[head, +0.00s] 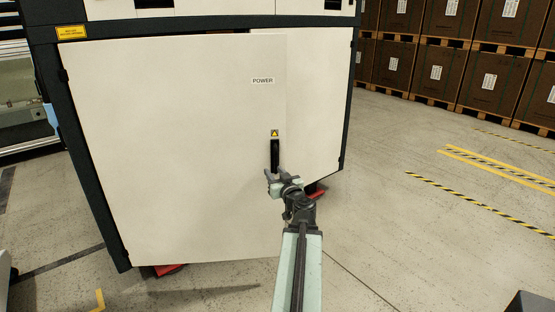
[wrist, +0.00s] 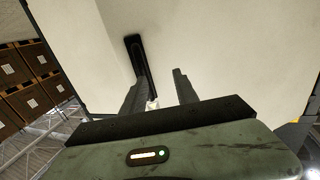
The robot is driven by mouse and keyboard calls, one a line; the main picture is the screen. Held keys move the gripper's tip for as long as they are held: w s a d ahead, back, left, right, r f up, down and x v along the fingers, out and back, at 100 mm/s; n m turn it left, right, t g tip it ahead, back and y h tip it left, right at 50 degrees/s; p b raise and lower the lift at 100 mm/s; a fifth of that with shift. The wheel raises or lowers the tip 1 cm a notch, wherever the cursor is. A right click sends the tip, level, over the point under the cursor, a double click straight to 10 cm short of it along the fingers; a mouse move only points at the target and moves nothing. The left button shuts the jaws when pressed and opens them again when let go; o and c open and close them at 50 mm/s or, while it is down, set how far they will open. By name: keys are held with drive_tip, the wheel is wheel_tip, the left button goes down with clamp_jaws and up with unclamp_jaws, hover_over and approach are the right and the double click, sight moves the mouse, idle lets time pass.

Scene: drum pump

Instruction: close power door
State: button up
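The power door (head: 180,150) is a large white panel with the label "POWER" (head: 263,81), hinged at the left of the dark-framed cabinet. It stands partly open: its right edge juts out in front of the neighbouring white panel (head: 320,110). A black vertical handle (head: 275,153) sits near its right edge, below a yellow warning sticker (head: 275,133). My gripper (head: 275,174) is at the lower end of the handle. In the wrist view my gripper (wrist: 158,78) has its fingers apart, with the handle (wrist: 138,58) by the left finger. I cannot tell whether they touch.
Stacked brown boxes (head: 438,70) on pallets stand at the back right. Yellow-black floor stripes (head: 480,205) mark the right. Red feet (head: 168,269) show under the cabinet. The concrete floor (head: 400,250) to the right is clear.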

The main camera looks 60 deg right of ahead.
sight(277, 162)
drive_tip(key=shift+m+h, duration=0.3)
drive_tip(key=shift+h, duration=0.1)
drive_tip(key=w+d, duration=0.1)
drive_tip(key=d, duration=0.1)
drive_tip(key=w+d, duration=0.1)
drive_tip(key=d, duration=0.1)
drive_tip(key=w+d, duration=0.1)
drive_tip(key=d, duration=0.2)
drive_tip(key=shift+w+r, duration=0.3)
drive_tip(key=shift+w, duration=0.05)
drive_tip(key=shift+a, duration=0.15)
clamp_jaws()
drive_tip(key=shift+s, duration=0.1)
idle(0.5)
